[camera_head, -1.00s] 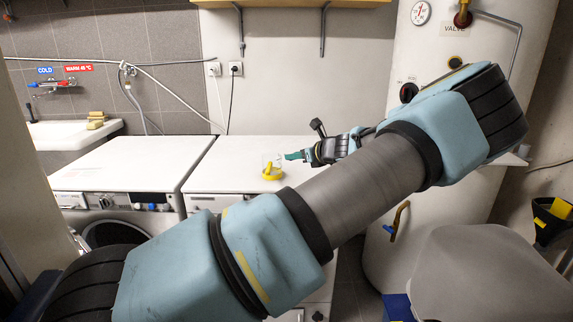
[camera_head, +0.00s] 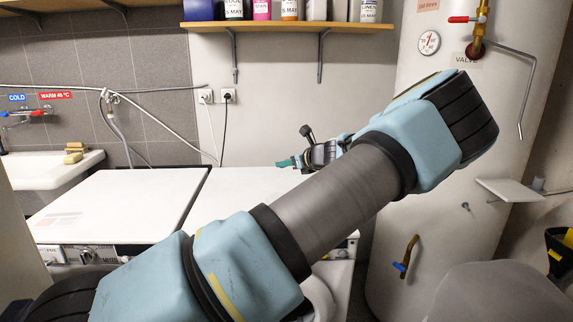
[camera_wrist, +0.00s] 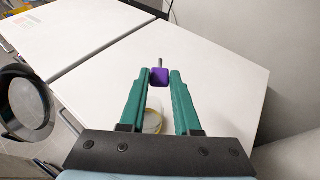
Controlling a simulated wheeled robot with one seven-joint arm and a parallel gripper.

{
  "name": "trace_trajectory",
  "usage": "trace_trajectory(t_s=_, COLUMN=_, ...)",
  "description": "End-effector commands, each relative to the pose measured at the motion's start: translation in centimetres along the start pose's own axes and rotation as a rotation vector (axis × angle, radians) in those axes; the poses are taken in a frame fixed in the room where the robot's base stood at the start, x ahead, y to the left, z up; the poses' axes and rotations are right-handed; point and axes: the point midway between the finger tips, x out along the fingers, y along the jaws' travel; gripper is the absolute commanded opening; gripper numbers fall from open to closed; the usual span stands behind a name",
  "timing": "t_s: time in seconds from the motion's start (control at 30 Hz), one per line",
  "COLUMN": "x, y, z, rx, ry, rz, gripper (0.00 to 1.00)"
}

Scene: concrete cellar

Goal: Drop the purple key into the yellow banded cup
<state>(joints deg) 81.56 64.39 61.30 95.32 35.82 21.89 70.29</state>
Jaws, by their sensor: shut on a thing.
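My gripper (camera_wrist: 159,73) is shut on the purple key (camera_wrist: 159,78), held between the tips of its two green fingers in the wrist view. The key's grey shaft sticks out beyond the fingertips. The cup with the yellow band (camera_wrist: 153,121) shows between the fingers, nearer the gripper's base and partly hidden by it. The key is apart from the cup in that picture; its height over it is hard to tell. In the head view my gripper (camera_head: 285,162) is above the right white top; the key is too small to make out, and the cup is not visible there.
The cup stands on the right white machine top (camera_head: 243,187), otherwise bare in view. A left white top (camera_head: 120,205) adjoins it across a dark gap. A boiler (camera_head: 440,150) with pipes stands at right, a sink (camera_head: 45,170) at left, and a loaded shelf (camera_head: 290,26) above.

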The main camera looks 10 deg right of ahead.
Motion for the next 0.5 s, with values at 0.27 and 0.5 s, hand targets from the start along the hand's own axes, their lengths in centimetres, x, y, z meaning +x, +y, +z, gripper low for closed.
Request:
trace_trajectory(t_s=0.27, x=1.0, y=0.0, z=-2.4, rx=0.002, ry=0.000, rz=0.000, gripper=0.00)
trace_trajectory(t_s=0.5, x=2.0, y=0.0, z=-4.9, rx=0.001, ry=0.000, rz=0.000, gripper=0.00)
